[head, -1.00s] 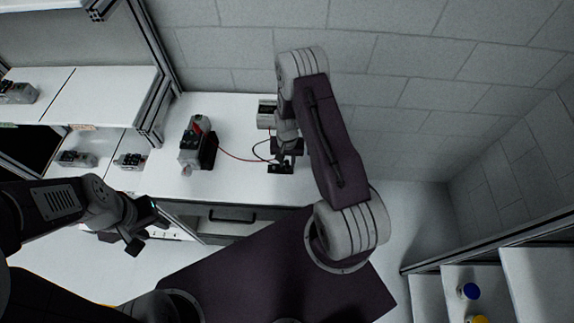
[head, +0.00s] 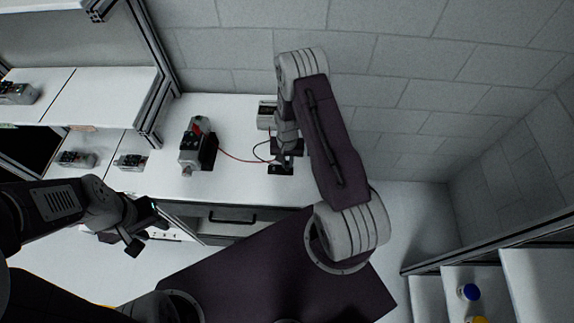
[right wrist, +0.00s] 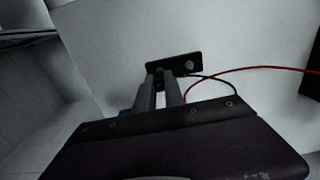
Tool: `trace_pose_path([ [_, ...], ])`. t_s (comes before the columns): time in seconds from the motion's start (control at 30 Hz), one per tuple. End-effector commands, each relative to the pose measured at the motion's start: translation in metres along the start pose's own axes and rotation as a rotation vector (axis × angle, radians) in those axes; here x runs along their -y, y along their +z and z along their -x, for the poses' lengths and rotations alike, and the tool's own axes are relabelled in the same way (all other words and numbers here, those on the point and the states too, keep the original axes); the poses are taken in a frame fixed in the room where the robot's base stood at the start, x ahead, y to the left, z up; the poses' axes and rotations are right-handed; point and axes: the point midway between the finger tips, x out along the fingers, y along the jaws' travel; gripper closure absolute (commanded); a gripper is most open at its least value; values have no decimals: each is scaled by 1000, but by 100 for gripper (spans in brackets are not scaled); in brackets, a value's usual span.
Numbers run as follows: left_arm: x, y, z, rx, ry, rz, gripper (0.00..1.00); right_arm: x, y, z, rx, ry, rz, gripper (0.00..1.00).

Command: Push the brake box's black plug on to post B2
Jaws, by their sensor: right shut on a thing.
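My right gripper (head: 284,160) is at a small dark terminal block (head: 280,170) near the bench's front edge. In the right wrist view its fingers (right wrist: 160,80) are close together and reach the left part of the block (right wrist: 183,63). It is shut on the black plug, which is mostly hidden between the fingers. A black lead (head: 257,147) runs from the grey brake box (head: 267,115) to the fingers. A pale round spot shows on the block's right end; post B2 cannot be told apart. My left gripper (head: 142,228) is open and empty in front of the bench.
A grey motor unit (head: 192,150) stands on the white bench (head: 228,118) to the left. A red wire (head: 240,159) runs from it to the block. Shelves (head: 100,95) with several small units are at the left. A tiled wall stands behind.

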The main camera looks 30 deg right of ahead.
Motion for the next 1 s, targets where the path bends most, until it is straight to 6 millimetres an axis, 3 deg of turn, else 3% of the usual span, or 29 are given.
trace_pose_path([
  [0.7, -1, -4, 34, 0, 0, 0, 64, 0, 0, 46, -1, 0, 0, 100],
  [1.0, -1, -4, 36, 0, 0, 0, 64, 0, 0, 48, 0, 0, 0, 100],
])
